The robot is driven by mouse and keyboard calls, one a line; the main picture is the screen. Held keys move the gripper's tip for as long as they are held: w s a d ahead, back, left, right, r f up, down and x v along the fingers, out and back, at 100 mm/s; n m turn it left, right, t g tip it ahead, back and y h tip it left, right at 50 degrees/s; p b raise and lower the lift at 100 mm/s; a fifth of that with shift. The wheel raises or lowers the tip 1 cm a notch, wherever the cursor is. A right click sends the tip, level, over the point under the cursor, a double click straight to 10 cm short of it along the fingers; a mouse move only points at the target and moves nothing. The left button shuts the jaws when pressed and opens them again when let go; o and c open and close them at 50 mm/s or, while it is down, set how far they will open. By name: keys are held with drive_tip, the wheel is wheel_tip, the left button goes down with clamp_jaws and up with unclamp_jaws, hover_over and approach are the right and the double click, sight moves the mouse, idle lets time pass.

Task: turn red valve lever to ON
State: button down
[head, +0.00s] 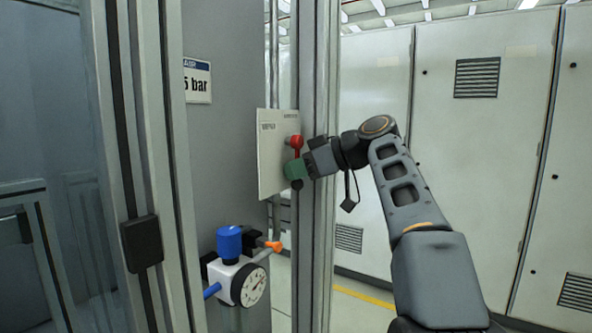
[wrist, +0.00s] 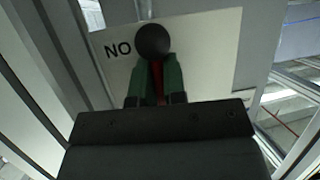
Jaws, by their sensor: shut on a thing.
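The red valve lever (head: 297,143) is on a white plate (head: 268,178) beside the metal post. In the head view its red upper part shows, and its lower part runs down behind my gripper (head: 294,170). My gripper's green fingers are shut on the lever. In the wrist view the lever's red shaft (wrist: 156,82) is between the two fingers, with a black ball knob (wrist: 152,42) above them. Letters that read "NO" in this picture (wrist: 118,49) are on the plate left of the knob. The lever's mount is hidden in the wrist view.
A vertical metal post (head: 312,240) stands right beside the plate and my gripper. Below is a regulator with a blue knob (head: 229,243), a round gauge (head: 251,287) and an orange handle (head: 273,246). Grey cabinets (head: 480,150) stand behind.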

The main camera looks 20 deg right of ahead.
drive_tip(key=shift+w+d+f, duration=0.1)
drive_tip(key=shift+d+f, duration=0.05)
drive_tip(key=shift+f, duration=0.5)
drive_tip(key=c, duration=1.4)
unclamp_jaws()
drive_tip(key=shift+o, duration=0.9)
drive_tip(key=shift+r, duration=0.3)
drive_tip(key=p+v, duration=0.2)
drive_tip(key=v, duration=1.2)
